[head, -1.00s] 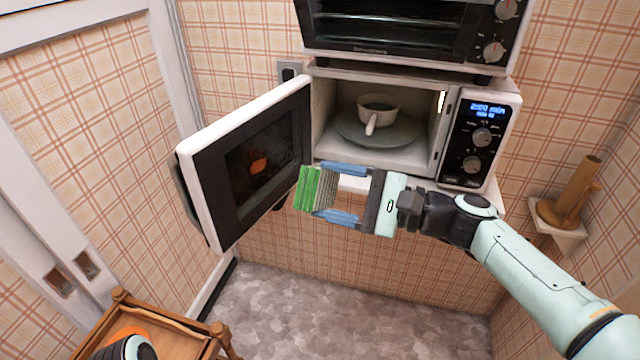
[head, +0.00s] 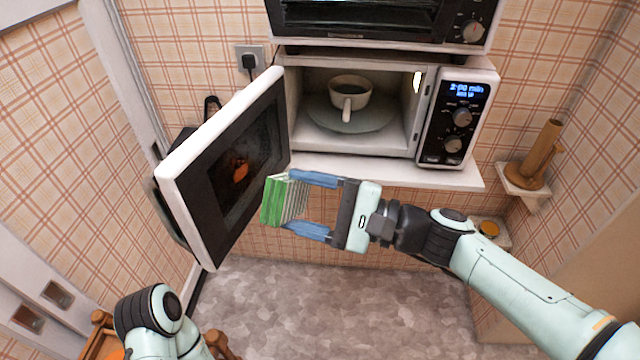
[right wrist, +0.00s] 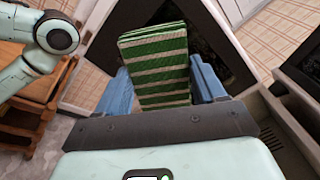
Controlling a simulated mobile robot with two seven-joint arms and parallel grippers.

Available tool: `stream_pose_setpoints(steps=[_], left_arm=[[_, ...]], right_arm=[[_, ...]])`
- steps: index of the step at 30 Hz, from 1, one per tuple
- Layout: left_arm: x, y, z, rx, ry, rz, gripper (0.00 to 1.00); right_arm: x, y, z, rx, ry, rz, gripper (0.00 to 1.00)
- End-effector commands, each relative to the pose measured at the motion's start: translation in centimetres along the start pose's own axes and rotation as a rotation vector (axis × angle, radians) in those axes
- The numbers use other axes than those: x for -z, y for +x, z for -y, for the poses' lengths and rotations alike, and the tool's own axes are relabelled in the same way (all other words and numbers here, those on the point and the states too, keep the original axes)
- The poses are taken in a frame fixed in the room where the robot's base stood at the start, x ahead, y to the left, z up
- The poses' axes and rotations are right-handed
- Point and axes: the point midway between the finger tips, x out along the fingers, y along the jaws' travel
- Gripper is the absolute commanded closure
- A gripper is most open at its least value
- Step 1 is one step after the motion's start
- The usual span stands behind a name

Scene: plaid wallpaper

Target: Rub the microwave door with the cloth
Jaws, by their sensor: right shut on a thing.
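The microwave (head: 345,62) stands on a white shelf with its door (head: 180,178) swung open to the left. An orange-red smear (head: 240,170) shows on the dark inner face of the door. My right gripper (head: 284,203) is shut on the folded green-and-white striped cloth (head: 270,200), in front of the door's inner face at its lower right. The cloth also shows between the blue fingers in the right wrist view (right wrist: 155,65). A gap seems to lie between cloth and smear; contact with the door is not clear. My left arm shows at the lower left, its gripper out of view.
A white cup (head: 350,95) stands on the plate inside the microwave. A toaster oven (head: 385,22) sits above. A wooden stand (head: 535,155) is on a small right-hand shelf. A wooden cart (head: 95,335) is at the lower left. Open floor lies below.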

Motion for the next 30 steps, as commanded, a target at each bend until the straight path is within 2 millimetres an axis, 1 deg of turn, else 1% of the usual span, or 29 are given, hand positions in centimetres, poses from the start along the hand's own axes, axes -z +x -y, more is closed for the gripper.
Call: stream_pose_setpoints(steps=[7, 15, 19, 24, 30], left_arm=[[-0.1, -0.3, -0.1, 0.0, 0.0, 0.004, 0.57], [-0.5, -0.8, -0.2, 0.002, -0.001, 0.013, 0.57], [-0.6, -1.1, -0.2, 0.004, -0.001, 0.017, 0.57], [-0.7, -1.2, -0.2, 0.004, -0.002, 0.02, 0.57], [-0.7, -1.2, -0.2, 0.005, -0.002, 0.021, 0.57]], right_arm=[[-0.3, 1.3, -0.2, -0.004, 0.0, 0.006, 0.64], [-0.1, 4.1, -0.1, -0.003, 0.0, 0.006, 0.64], [0.0, 5.2, -0.1, -0.003, 0.0, 0.005, 0.64], [0.1, 6.0, -0.1, -0.002, -0.001, 0.004, 0.64], [0.2, 6.2, -0.1, -0.001, -0.001, 0.003, 0.64]])
